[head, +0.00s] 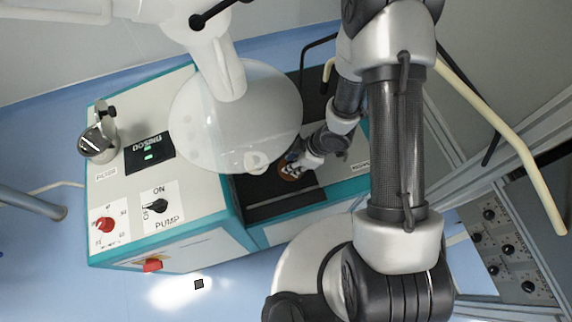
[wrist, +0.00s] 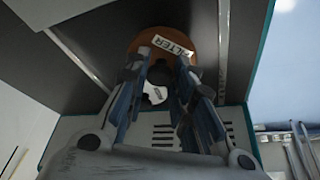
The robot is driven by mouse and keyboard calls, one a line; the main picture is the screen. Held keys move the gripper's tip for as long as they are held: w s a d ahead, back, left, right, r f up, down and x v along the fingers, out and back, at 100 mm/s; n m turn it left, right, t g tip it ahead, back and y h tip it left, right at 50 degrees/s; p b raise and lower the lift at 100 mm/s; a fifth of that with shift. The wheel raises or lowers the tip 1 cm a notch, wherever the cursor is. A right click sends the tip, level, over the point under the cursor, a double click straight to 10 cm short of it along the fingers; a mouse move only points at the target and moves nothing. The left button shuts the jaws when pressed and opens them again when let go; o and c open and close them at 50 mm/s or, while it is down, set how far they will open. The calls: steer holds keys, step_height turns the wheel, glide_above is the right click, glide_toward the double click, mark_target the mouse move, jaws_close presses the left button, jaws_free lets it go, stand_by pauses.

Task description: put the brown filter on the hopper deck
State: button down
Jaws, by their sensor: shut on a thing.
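The brown filter (wrist: 205,48) is a round disc with a white FILTER label, at the upper middle of the wrist view. My gripper (wrist: 160,78) is shut on it. In the head view the filter (head: 290,172) shows as a small brown patch at the tips of my gripper (head: 298,165), which partly covers it. The hopper deck appears to be the dark, recessed surface (head: 285,208) right of the large white hopper (head: 215,125); it lies behind the filter in the wrist view (wrist: 90,55). I cannot tell whether the filter touches it.
The white and teal machine has a PUMP switch (head: 155,206), a red knob (head: 105,224) and a display (head: 149,153) on its left. A metal cylinder (head: 98,143) stands at the far left. A cream rail (head: 500,125) runs on the right. The hopper stands close to my gripper.

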steer(key=shift+d+f+b, duration=0.1)
steer(key=shift+f+b, duration=0.55)
steer(key=shift+f, duration=0.5)
steer(key=shift+f, duration=0.1)
steer(key=shift+f, duration=0.15)
steer(key=c, duration=1.4)
jaws_free()
steer(key=shift+o, duration=0.2)
